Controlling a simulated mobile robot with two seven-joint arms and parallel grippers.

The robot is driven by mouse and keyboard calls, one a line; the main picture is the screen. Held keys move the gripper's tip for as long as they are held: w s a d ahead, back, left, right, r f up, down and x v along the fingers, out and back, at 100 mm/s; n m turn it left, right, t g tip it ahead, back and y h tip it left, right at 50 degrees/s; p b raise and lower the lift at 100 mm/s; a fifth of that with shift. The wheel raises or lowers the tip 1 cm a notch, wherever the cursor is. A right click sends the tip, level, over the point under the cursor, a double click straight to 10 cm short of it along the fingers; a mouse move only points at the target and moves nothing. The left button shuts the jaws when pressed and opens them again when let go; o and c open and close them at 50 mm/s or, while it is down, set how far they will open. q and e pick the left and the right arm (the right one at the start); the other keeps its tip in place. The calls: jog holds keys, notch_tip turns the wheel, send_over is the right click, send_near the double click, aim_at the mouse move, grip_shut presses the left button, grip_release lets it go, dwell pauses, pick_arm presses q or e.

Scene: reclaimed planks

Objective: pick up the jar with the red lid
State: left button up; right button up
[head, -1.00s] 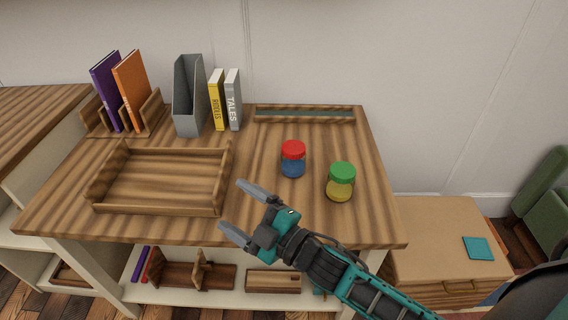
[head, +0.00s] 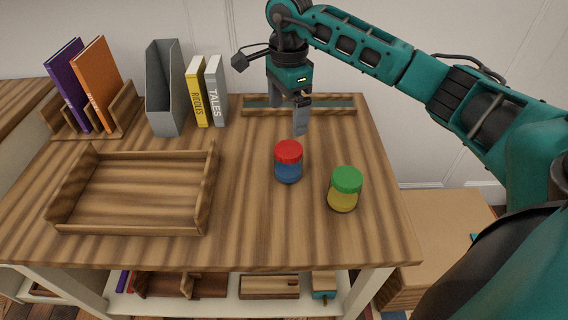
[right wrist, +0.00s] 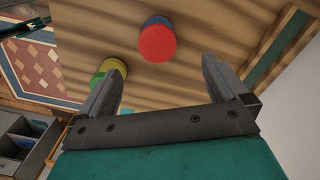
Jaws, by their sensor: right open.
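The jar with the red lid (head: 288,162) has a blue body and stands upright on the wooden tabletop, right of the tray. In the right wrist view the red-lidded jar (right wrist: 157,41) shows from above, beyond the fingertips. My right gripper (head: 288,118) points down above the table, behind the red-lidded jar and apart from it. In the right wrist view my right gripper (right wrist: 163,75) is open with nothing between its fingers. My left gripper is not in view.
A jar with a green lid (head: 344,190) and yellow contents stands close by at the front right. A wooden tray (head: 75,229) is on the left. A grey file holder (head: 165,92), books (head: 215,92) and a shallow rail tray (head: 335,111) line the back.

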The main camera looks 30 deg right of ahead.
aim_at(288, 149)
jog(key=f, duration=0.7)
jog(key=shift+d+f, duration=0.1)
jog(key=shift+d, duration=0.1)
jog(key=f, duration=0.4)
jog(key=shift+s+a+f, duration=0.1)
jog(key=shift+s+a, duration=0.1)
jog(key=shift+s, duration=0.15)
jog(key=shift+f, duration=0.55)
jog(key=shift+c, duration=0.5)
jog(key=c, duration=1)
jog(key=shift+c, duration=0.3)
jog(key=shift+r, duration=0.1)
